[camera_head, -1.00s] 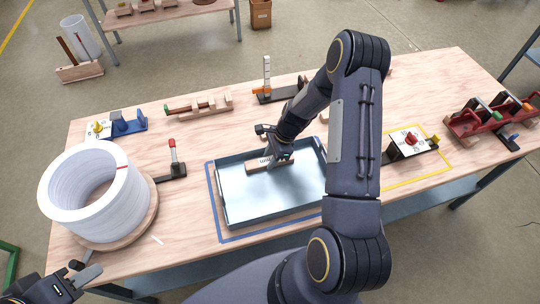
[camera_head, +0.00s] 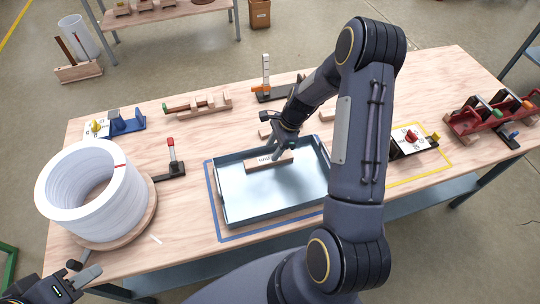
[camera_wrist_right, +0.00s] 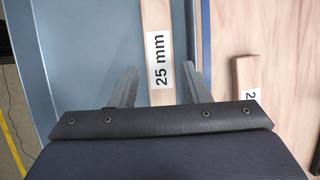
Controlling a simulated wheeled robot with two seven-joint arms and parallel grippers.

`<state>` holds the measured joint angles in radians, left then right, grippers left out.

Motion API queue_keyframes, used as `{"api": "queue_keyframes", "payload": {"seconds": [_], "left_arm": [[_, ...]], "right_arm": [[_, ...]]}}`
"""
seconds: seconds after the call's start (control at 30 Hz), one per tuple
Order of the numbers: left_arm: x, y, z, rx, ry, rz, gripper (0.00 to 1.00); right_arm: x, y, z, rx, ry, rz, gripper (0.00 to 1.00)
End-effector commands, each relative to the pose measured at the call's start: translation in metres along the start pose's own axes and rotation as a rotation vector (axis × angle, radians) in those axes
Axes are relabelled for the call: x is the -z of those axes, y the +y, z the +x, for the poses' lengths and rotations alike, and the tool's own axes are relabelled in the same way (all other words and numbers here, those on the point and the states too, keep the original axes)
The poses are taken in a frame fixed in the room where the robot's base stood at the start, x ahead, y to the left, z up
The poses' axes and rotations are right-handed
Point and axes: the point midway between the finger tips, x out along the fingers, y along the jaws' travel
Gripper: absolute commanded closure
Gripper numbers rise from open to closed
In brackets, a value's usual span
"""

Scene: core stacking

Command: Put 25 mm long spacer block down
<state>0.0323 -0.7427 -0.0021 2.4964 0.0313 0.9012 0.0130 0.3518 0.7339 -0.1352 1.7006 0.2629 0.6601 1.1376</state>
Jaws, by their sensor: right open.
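The 25 mm spacer block (camera_head: 262,163) is a long pale wooden bar with a white label. It lies in the blue-grey tray (camera_head: 232,208), near its back wall. In the right wrist view the block (camera_wrist_right: 158,18) shows its "25 mm" label between my two grey fingers. My right gripper (camera_wrist_right: 160,88) is open, with a gap on each side of the block; in the head view it is at the block (camera_head: 279,154). My left gripper (camera_head: 82,270) is at the lower left beside the white ring stack, apparently open and empty.
Another labelled wooden block (camera_wrist_right: 247,80) lies on the table outside the tray. The white ring stack (camera_head: 95,195) stands left of the tray. A post with a red top (camera_head: 171,155) stands between them. Wooden holders line the back; a red rack (camera_head: 490,115) is far right.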

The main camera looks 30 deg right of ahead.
Motion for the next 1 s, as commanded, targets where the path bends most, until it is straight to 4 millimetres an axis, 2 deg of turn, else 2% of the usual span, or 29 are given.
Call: {"api": "queue_keyframes", "payload": {"seconds": [0.03,0.2,0.47,0.57,0.67,0.8,0.9,1.0], "left_arm": [[-0.002,-0.002,0.004,0.0,0.0,0.0,0.64],[-0.004,-0.004,0.008,0.0,0.0,0.0,0.64],[-0.005,-0.004,0.01,0.0,0.0,0.0,0.64],[-0.005,-0.004,0.009,0.0,0.0,0.0,0.64],[-0.005,-0.004,0.009,0.0,0.0,0.0,0.64],[-0.005,-0.004,0.009,0.0,0.0,0.0,0.64],[-0.005,-0.004,0.01,0.0,0.0,0.0,0.64],[-0.005,-0.004,0.01,0.0,0.0,0.0,0.64]], "right_arm": [[0.001,-0.001,-0.012,0.006,0.002,-0.001,0.57],[0.001,-0.001,-0.046,0.004,0.002,-0.002,0.57],[-0.002,0.001,-0.076,0.004,-0.001,-0.011,0.57],[-0.014,0.008,-0.096,0.026,-0.005,-0.091,0.57],[-0.04,0.028,-0.13,0.075,-0.01,-0.269,0.57],[-0.082,0.08,-0.179,0.162,0.009,-0.642,0.57],[-0.105,0.125,-0.202,0.222,0.048,-0.919,0.57],[-0.12,0.168,-0.212,0.275,0.107,-1.186,0.57]]}}
